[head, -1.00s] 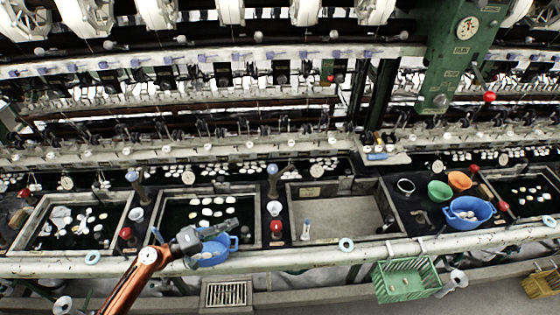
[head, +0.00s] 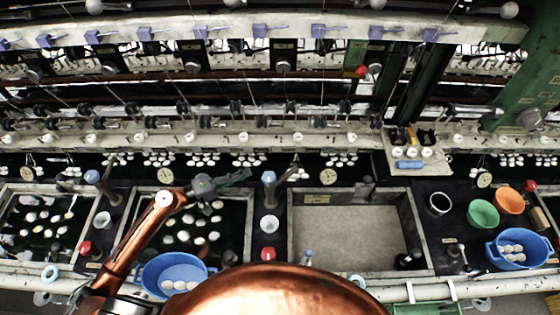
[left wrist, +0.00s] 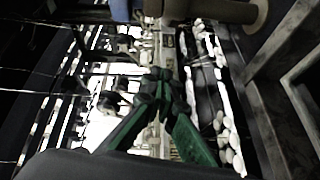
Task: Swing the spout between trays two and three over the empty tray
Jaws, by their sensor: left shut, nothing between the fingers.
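The spout's blue-topped post (head: 268,182) stands on the dark divider between the second tray (head: 190,232) and the empty tray (head: 350,235). In the head view its pipe's direction is hard to make out. In the left wrist view the blue top (left wrist: 120,10) and a brownish pipe (left wrist: 225,11) running right from it show at the upper edge. My left gripper (head: 245,176) is just left of the post, over the back of the second tray. Its green fingers (left wrist: 160,85) are shut and empty; contact with the spout is not visible. My right gripper is out of view.
Another blue-topped spout (head: 92,178) stands further left. A white cup (head: 269,224) and a red knob (head: 268,253) are on the divider in front of the post. A blue basin (head: 172,272) is at the second tray's front. Bowls stand right of the empty tray.

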